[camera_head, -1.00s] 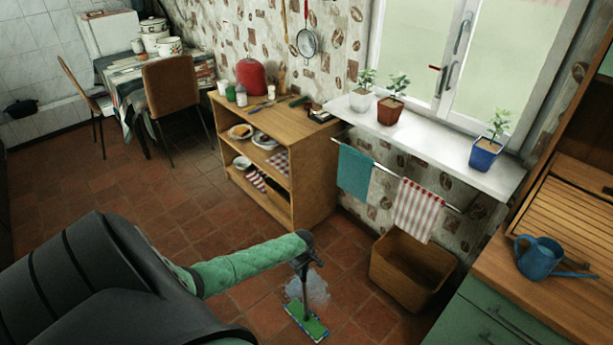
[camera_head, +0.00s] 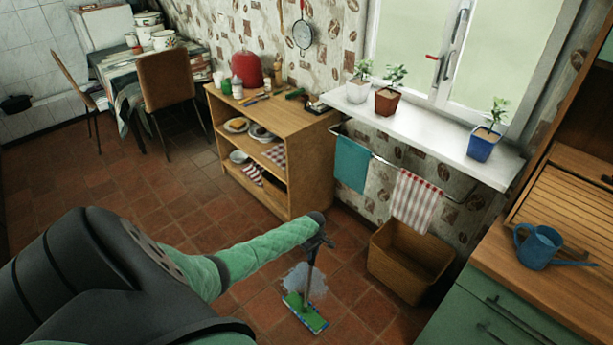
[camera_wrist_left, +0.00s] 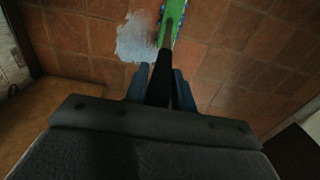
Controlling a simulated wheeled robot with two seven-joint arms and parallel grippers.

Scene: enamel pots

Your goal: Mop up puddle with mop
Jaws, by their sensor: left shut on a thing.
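The mop has a dark handle (camera_head: 309,272) and a flat green head (camera_head: 305,314) with a blue fringe, lying on the tiled floor. The pale bluish puddle (camera_head: 316,287) lies just behind the head and around the lower handle; the head is at its near edge. My left gripper (camera_head: 318,241) is shut on the top of the handle, which stands nearly upright. In the left wrist view the gripper (camera_wrist_left: 160,84) has the handle between its fingers, with the green head (camera_wrist_left: 173,18) at the right side of the puddle (camera_wrist_left: 134,40). My right gripper is not in view.
A wooden shelf unit (camera_head: 314,175) stands behind the mop. A wicker basket (camera_head: 408,263) stands to its right under the sill, near a green cabinet (camera_head: 480,325). A chair (camera_head: 168,80) and table are at the back left. The tiled floor (camera_head: 150,190) is open at left.

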